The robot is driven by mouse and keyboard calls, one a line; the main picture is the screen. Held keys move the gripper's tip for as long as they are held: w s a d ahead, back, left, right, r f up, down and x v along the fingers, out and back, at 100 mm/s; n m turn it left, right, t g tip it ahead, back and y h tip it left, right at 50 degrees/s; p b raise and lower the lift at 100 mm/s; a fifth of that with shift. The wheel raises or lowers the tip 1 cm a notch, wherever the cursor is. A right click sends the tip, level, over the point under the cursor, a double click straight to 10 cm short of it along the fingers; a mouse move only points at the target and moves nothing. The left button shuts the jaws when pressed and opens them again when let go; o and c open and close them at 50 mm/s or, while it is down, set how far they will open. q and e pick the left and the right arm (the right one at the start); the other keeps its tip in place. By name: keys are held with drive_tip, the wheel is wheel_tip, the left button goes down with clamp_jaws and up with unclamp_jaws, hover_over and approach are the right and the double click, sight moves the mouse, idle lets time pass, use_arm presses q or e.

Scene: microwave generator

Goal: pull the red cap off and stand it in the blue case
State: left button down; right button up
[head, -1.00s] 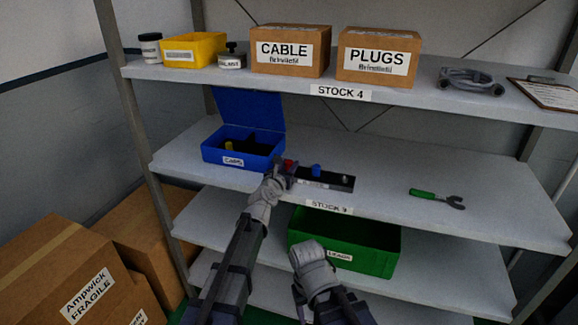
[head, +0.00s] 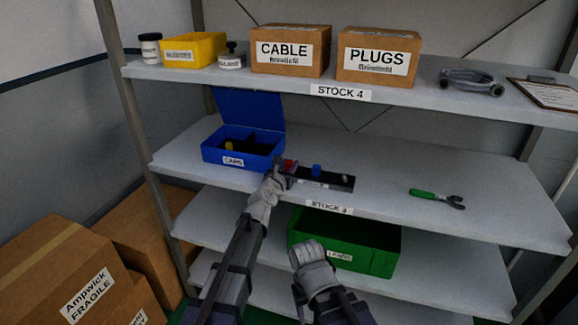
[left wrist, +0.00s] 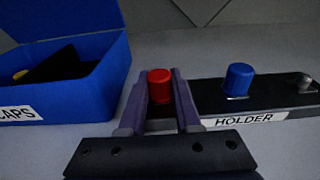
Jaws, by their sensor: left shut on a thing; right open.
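The red cap (left wrist: 159,85) stands upright at the left end of the black holder (left wrist: 215,112), between the fingers of my left gripper (left wrist: 160,95). That gripper is shut on it. In the head view the red cap (head: 290,163) shows just beyond the left gripper (head: 277,176). The open blue case (head: 212,152), labelled CAPS, stands to the left of the holder (head: 335,182), lid raised. A yellow item (left wrist: 21,74) and a dark insert show inside it. My right gripper (head: 306,252) is open and empty, low in front of the shelves.
A blue cap (left wrist: 239,77) stands at the holder's middle and a bare metal post (left wrist: 305,82) at its right end. A green bin (head: 370,260) stands one shelf below. The upper shelf (head: 420,104) overhangs the case.

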sight(289, 162)
use_arm(q)
drive_tip(key=shift+r, duration=0.15)
use_arm(e)
drive_tip(key=shift+r, duration=0.15)
use_arm(q)
drive_tip(key=shift+r+p, duration=1.45)
drive_tip(key=shift+p, duration=0.15)
use_arm(e)
wheel_tip(289, 162, up, 3)
drive_tip(key=shift+f, duration=0.1)
